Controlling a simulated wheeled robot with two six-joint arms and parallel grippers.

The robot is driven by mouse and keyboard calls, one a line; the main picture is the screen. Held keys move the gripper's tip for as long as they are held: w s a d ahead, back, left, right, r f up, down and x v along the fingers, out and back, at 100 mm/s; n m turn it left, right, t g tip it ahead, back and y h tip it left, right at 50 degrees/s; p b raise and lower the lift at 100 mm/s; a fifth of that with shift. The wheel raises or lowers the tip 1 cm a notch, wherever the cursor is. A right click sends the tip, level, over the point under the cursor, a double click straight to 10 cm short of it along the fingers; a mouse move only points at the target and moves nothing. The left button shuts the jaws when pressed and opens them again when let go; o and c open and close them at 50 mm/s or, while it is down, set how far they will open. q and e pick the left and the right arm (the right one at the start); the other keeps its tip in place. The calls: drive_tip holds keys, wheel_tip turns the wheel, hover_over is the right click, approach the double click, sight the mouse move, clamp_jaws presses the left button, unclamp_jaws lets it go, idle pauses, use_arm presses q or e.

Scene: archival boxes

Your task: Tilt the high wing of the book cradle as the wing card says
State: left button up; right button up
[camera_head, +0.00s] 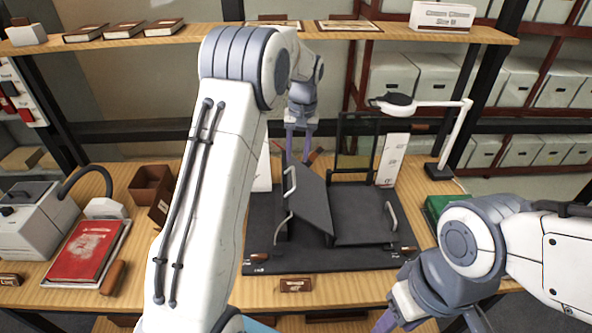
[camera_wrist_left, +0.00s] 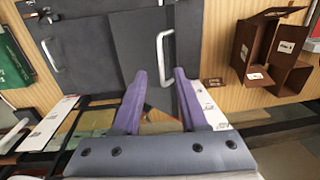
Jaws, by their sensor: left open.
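The dark grey book cradle (camera_head: 350,262) stands mid-table. Its left wing (camera_head: 312,207) is tilted up on its left side; its right wing (camera_head: 362,208) looks flat. White handles show on the left wing (camera_head: 289,186) and right wing (camera_head: 391,216). White wing cards stand behind, the right one (camera_head: 391,160) clear and the left one (camera_head: 262,170) partly hidden by my left arm. My left gripper (camera_head: 299,152) is open at the cradle's back. In the left wrist view a white handle (camera_wrist_left: 161,58) lies just beyond its fingertips (camera_wrist_left: 161,80); contact is unclear. My right gripper (camera_head: 386,318) is cut off at the bottom.
A framed dark panel (camera_head: 356,145) stands behind the right wing. A white lamp (camera_head: 440,104) and green box (camera_head: 436,206) are at the right. A red folder (camera_head: 86,252) and brown boxes (camera_head: 150,184) are at the left. A shelf (camera_head: 350,33) crosses above.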

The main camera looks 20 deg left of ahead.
use_arm(q)
drive_tip(key=shift+d+r, duration=0.1)
drive_tip(key=shift+r, duration=0.75)
drive_tip(key=c, duration=0.4)
drive_tip(key=d+b, duration=0.1)
drive_tip(key=d+r+t+y+b, duration=0.1)
drive_tip(key=b, duration=0.1)
drive_tip(key=shift+d+b, duration=0.3)
clamp_jaws()
drive_tip(key=shift+t+y, duration=0.8)
drive_tip(key=shift+y, duration=0.1)
drive_tip(key=x, duration=0.3)
drive_tip(key=p+x, duration=0.1)
drive_tip(key=x, duration=0.2)
drive_tip(key=s+p+x, duration=0.1)
drive_tip(key=x, duration=0.2)
drive_tip(key=shift+f, duration=0.5)
